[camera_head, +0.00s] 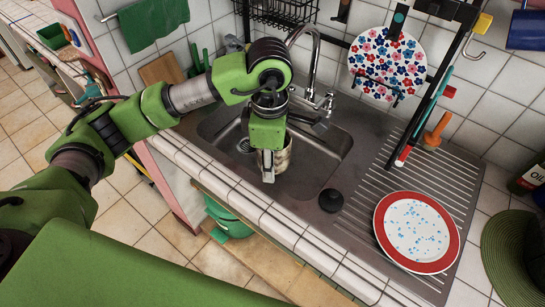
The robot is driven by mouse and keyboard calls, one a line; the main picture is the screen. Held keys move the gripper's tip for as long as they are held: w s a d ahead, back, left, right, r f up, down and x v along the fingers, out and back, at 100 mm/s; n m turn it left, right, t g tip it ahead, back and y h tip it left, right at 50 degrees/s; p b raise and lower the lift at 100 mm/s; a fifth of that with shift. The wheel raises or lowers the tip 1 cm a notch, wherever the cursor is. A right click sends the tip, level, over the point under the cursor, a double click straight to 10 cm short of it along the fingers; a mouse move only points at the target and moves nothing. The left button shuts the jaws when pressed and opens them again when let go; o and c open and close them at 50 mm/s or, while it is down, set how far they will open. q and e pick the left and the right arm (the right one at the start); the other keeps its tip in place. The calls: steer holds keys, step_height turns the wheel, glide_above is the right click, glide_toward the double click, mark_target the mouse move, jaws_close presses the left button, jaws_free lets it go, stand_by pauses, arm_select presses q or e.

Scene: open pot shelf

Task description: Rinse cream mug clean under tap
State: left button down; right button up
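A cream-brown cylinder (285,155), which looks like the cream mug, is in the sink basin (325,160), partly hidden behind my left gripper. My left gripper (268,167) points down over the basin, its fingers at the near side of the mug. I cannot tell whether they close on its wall or only stand in front of it. The chrome tap (313,62) rises behind the sink, and its spout end is hidden by my arm. No water stream is visible. My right gripper is not in view.
A red-rimmed plate (447,231) lies on the ribbed drainboard (370,205). A black round stopper (331,200) sits by the basin's right edge. A flowered plate (387,62) hangs on the wall. A wooden board (162,70) leans behind left. A green woven mat (505,258) lies at right.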

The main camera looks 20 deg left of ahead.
arm_select(q)
steer(key=w, duration=0.3)
steer(key=shift+w+d+f, duration=0.3)
steer(key=shift+d, duration=0.05)
steer(key=w, duration=0.1)
steer(key=w+a, duration=0.1)
steer(key=w, duration=0.1)
steer(key=w+a+f+b, duration=0.1)
steer(key=shift+w+a, duration=0.2)
steer(key=shift+w+a+f, duration=0.1)
steer(key=shift+w+a, duration=0.05)
steer(key=shift+w, duration=0.2)
steer(key=shift+w+a+f+b, duration=0.15)
steer(key=shift+w+a+b, duration=0.25)
steer(key=shift+w, duration=0.35)
steer(key=shift+w+a+f+b, duration=0.2)
steer(key=shift+w+b, duration=0.25)
steer(key=shift+w, duration=0.35)
steer(key=shift+w+a+f+b, duration=0.1)
steer(key=shift+w+a+b, duration=0.35)
steer(key=shift+w, duration=0.3)
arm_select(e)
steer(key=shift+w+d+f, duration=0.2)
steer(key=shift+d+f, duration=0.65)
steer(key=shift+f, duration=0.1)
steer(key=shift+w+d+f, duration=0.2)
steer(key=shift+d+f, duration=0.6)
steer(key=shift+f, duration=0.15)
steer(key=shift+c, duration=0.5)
